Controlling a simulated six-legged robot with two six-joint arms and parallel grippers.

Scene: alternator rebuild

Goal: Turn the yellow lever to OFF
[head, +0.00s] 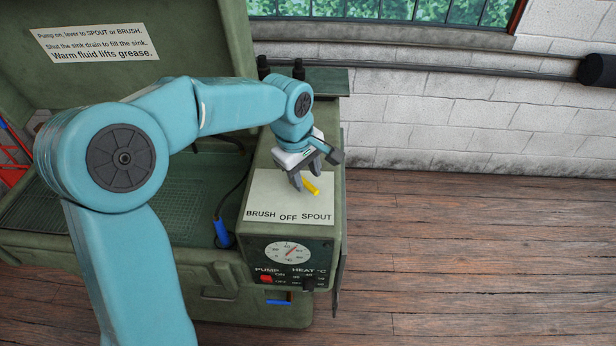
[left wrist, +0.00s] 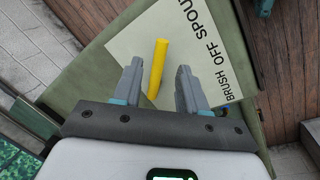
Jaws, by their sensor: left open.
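The yellow lever (head: 312,188) sits on the white label plate (head: 262,199) on top of the green control box, and its free end points toward the SPOUT word. The plate reads BRUSH, OFF and SPOUT along its front edge. My left gripper (head: 305,184) is open just above the lever, partly hiding its inner end. In the left wrist view the lever (left wrist: 158,66) shows between the two spread fingers (left wrist: 160,85), nearer the left one; I cannot tell if either touches it. My right gripper is in neither view.
The box front carries a round gauge (head: 288,252), a red pump switch (head: 266,279) and a black heat knob (head: 308,284). A blue-handled brush (head: 222,232) stands left of the box by the green sink. The wooden floor to the right is clear.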

